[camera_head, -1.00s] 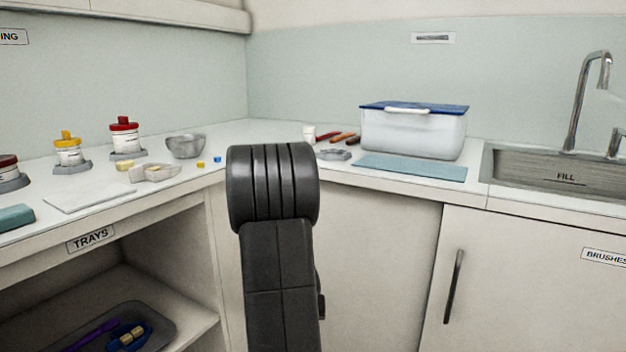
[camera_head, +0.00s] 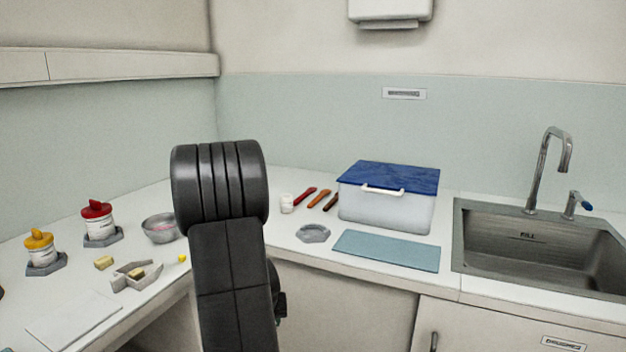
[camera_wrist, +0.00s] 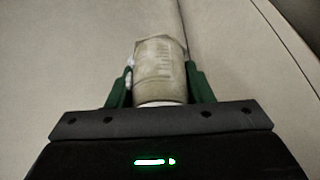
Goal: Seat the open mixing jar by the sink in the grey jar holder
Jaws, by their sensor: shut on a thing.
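My gripper (camera_wrist: 160,78) is shut on a pale, cloudy jar (camera_wrist: 160,62) with faint markings on its side, seen between the green fingers in the wrist view. Plain cream surfaces lie behind the jar there. In the head view my dark arm hides the gripper and the held jar. A low grey holder (camera_head: 313,233) lies empty on the counter, left of the blue-green mat and in front of the spatulas. The sink (camera_head: 470,236) is at the right.
A blue-lidded clear box (camera_head: 388,208) stands behind the blue-green mat (camera_head: 385,250). A grey bowl (camera_head: 160,229) and red-capped (camera_head: 98,222) and yellow-capped (camera_head: 40,248) jars stand left.

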